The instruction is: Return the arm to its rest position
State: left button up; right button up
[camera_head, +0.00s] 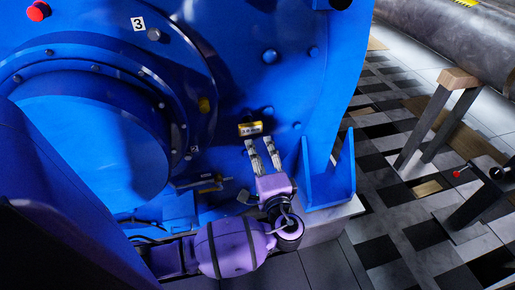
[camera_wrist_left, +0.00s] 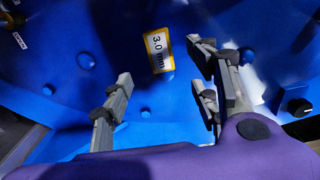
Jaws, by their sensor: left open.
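My left gripper (camera_head: 262,157) is at the end of my purple left arm, in front of the big blue motor (camera_head: 240,90) in the head view. Its two grey fingers point up toward the blue face and are apart with nothing between them. The left wrist view also shows the open gripper (camera_wrist_left: 165,95). A yellow-framed label reading 3.0 mm (camera_wrist_left: 158,50) sits on the blue surface beyond the fingertips. The label (camera_head: 250,129) is just above the fingertips in the head view. My right gripper is in neither view.
A blue bracket (camera_head: 328,172) stands just right of the gripper. A grey pipe (camera_head: 450,35) rests on a stand (camera_head: 436,120) at the right. Tiled floor (camera_head: 395,215) is open between motor and stand.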

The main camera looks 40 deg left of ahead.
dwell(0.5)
pick_arm(q)
jog(key=w+d+f+m+h, duration=0.2)
jog(key=w+d+f+h, duration=0.1)
jog(key=d+f+h, duration=0.5)
jog(key=s+d+f+n+g+h+p, duration=0.1)
jog(key=s+d+f+h+p, duration=0.2)
jog(key=s+d+f+h, duration=0.45)
jog(key=s+a+n+p, duration=0.1)
jog(key=s+n+p, duration=0.1)
jog(key=s, duration=0.7)
jog(key=s+a+n+g+y+p, duration=0.1)
jog(key=s+n, duration=0.2)
jog(key=s, duration=0.6)
jog(key=s+a+r+n+g+p, duration=0.1)
jog(key=s+a+n+p, duration=0.1)
jog(key=s, duration=0.8)
jog(key=shift+n+p, duration=0.35)
jog(key=shift+n, duration=0.45)
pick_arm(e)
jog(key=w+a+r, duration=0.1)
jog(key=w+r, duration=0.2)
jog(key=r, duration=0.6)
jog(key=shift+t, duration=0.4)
pick_arm(q)
jog(key=shift+s+r, duration=0.1)
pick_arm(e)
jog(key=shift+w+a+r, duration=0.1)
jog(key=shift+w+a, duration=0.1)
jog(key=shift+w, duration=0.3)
